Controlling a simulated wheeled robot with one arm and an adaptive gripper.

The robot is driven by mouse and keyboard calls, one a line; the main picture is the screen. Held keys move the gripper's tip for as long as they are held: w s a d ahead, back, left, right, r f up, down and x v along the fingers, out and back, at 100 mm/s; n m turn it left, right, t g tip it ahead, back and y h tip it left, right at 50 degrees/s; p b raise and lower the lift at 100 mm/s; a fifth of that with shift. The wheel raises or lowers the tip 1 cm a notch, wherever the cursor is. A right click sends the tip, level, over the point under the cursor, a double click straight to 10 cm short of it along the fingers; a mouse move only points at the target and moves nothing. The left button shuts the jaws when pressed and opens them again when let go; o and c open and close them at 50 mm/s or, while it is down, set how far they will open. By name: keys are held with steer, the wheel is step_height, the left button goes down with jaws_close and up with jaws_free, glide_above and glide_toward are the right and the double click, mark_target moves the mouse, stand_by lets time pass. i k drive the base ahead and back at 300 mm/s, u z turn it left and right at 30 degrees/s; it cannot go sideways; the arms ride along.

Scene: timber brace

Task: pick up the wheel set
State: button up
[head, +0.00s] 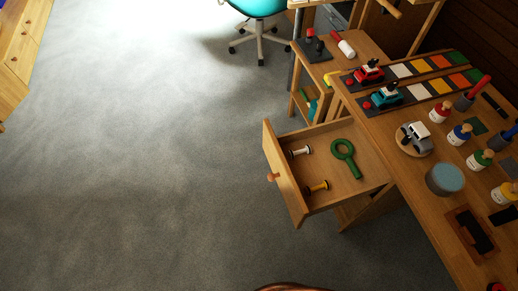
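Two small axle-like pieces with dark ends lie in an open wooden drawer (352,195) in the head view. One is pale (300,152), nearer the back of the drawer in the picture. My gripper is not in view.
The drawer juts left from the workbench (405,185). On the bench stand toy vehicles (384,96), several paint bottles (459,134) and a grey-blue cylinder (445,180). A teal swivel chair (259,12) stands at the back. Grey carpet (150,150) left of the drawer is clear.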

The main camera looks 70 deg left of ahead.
mark_target(308, 149)
steer(key=u, duration=3.85)
steer(key=k, duration=0.65)
steer(key=z, duration=0.35)
